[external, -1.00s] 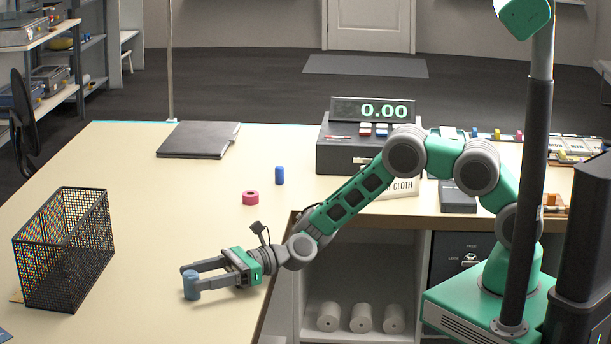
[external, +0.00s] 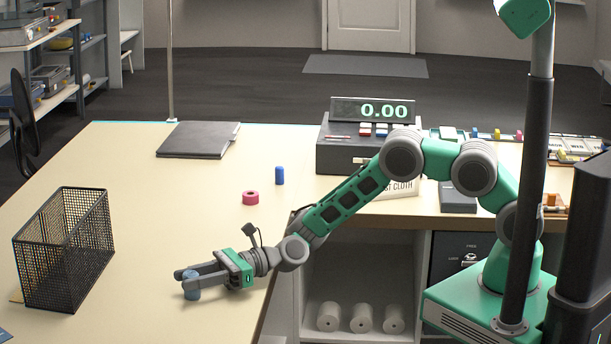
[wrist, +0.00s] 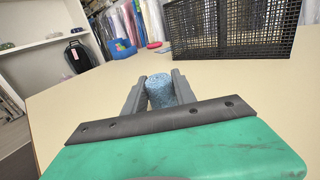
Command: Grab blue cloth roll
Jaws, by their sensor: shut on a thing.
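The blue cloth roll (external: 192,280) is a short light-blue cylinder standing upright near the front of the cream counter. It also shows in the wrist view (wrist: 160,92), between the two grey fingers. My gripper (external: 194,281) reaches in from the right, low over the counter, and is shut on the roll with a finger on each side. In the wrist view my gripper (wrist: 159,93) covers the roll's lower part. I cannot tell whether the roll's base touches the counter.
A black mesh basket (external: 62,250) stands to the left of my gripper. A cash register (external: 340,150) is at the back right. The counter between is clear.

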